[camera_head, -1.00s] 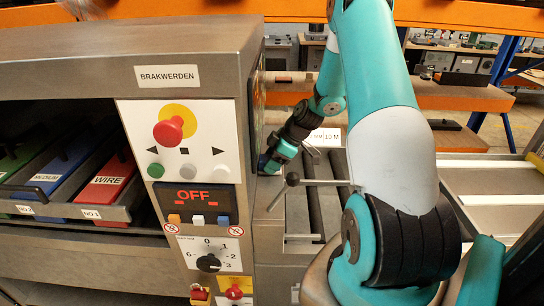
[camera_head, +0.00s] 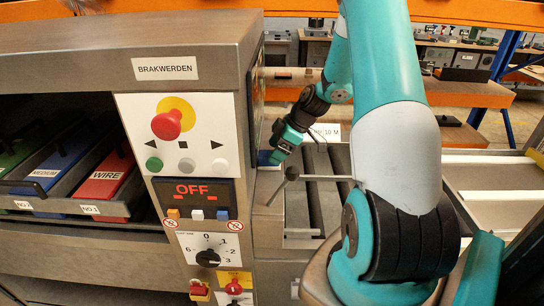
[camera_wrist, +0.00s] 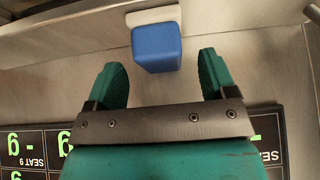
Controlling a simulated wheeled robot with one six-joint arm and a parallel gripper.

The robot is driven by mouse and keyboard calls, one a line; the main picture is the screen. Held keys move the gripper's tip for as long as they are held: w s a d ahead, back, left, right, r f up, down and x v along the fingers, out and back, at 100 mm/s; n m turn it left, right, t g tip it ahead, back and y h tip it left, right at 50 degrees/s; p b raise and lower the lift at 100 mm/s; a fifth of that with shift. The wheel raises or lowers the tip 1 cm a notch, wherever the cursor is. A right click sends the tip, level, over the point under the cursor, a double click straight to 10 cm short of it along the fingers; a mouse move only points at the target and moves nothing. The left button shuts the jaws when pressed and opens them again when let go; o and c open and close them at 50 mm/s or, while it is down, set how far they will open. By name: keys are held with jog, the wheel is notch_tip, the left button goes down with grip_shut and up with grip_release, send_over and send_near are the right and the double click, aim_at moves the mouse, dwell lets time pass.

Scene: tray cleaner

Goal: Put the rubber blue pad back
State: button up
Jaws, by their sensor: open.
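The blue pad (camera_wrist: 157,48) shows at the top of the wrist view, against a pale block (camera_wrist: 153,16) by a metal wall. It also shows in the head view (camera_head: 264,158), small, at the side of the machine. My gripper (camera_wrist: 160,72) is open, with its two green fingers apart and nothing between their inner faces. The pad lies just past the fingertips, roughly midway between them, and I see no finger touching it. In the head view my gripper (camera_head: 279,149) is close beside the pad, behind the control panel's edge.
The metal machine with its control panel (camera_head: 180,150) stands left of my arm. Dark label panels (camera_wrist: 35,150) lie below the gripper in the wrist view.

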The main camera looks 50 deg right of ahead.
jog(key=b+v, duration=0.1)
jog(key=v, duration=0.8)
jog(key=shift+s, duration=0.1)
